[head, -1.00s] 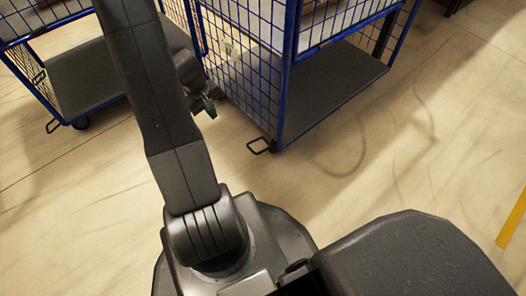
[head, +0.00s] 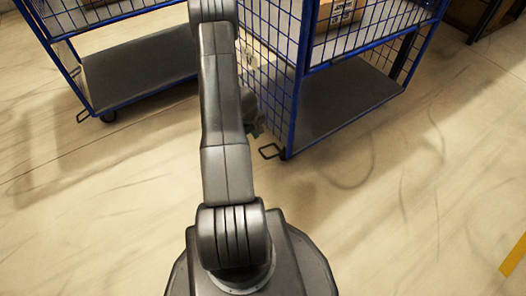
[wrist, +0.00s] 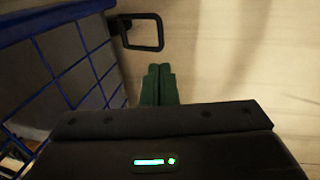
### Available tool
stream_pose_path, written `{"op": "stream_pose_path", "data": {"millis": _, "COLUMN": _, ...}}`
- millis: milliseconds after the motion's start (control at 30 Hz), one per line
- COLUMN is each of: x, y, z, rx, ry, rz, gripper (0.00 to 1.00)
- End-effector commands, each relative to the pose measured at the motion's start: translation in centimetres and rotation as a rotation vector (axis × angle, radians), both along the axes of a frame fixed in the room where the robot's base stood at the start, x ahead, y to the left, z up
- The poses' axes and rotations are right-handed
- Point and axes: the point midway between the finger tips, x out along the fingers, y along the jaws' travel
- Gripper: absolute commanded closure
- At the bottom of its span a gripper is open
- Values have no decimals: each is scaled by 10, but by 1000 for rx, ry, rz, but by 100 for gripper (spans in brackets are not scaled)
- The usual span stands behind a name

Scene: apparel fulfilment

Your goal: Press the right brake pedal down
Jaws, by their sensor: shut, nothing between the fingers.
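The brake pedal (head: 270,151) is a black wire loop at the bottom corner of the right blue cart, just above the floor. In the wrist view the pedal loop (wrist: 141,32) lies ahead of the fingertips and slightly left, with a gap in the picture between them. My gripper (wrist: 158,70) has its green fingers together, with nothing between them. In the head view my gripper (head: 257,128) is partly hidden behind my arm, close to the pedal's left. The pedal looks raised and roughly level; its exact tilt is hard to tell.
The right blue mesh cart (head: 298,80) has a grey bottom deck and a cardboard box (head: 340,12) on its upper shelf. A second cart (head: 135,75) stands left with its own pedal (head: 82,116). Floor in front is clear. Blue mesh (wrist: 62,75) is close on the gripper's left.

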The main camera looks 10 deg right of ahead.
Motion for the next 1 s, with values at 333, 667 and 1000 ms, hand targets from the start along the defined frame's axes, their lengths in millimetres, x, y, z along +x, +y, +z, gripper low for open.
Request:
{"op": "stream_pose_path", "data": {"millis": 333, "x": 1, "y": -3, "z": -20, "rx": 0, "ry": 2, "rz": -1, "gripper": 100}}
{"op": "stream_pose_path", "data": {"millis": 667, "x": 5, "y": -16, "z": -89, "rx": 0, "ry": 2, "rz": -1, "gripper": 100}}
{"op": "stream_pose_path", "data": {"millis": 1000, "x": 9, "y": -25, "z": -133, "rx": 1, "ry": 1, "rz": 0, "gripper": 100}}
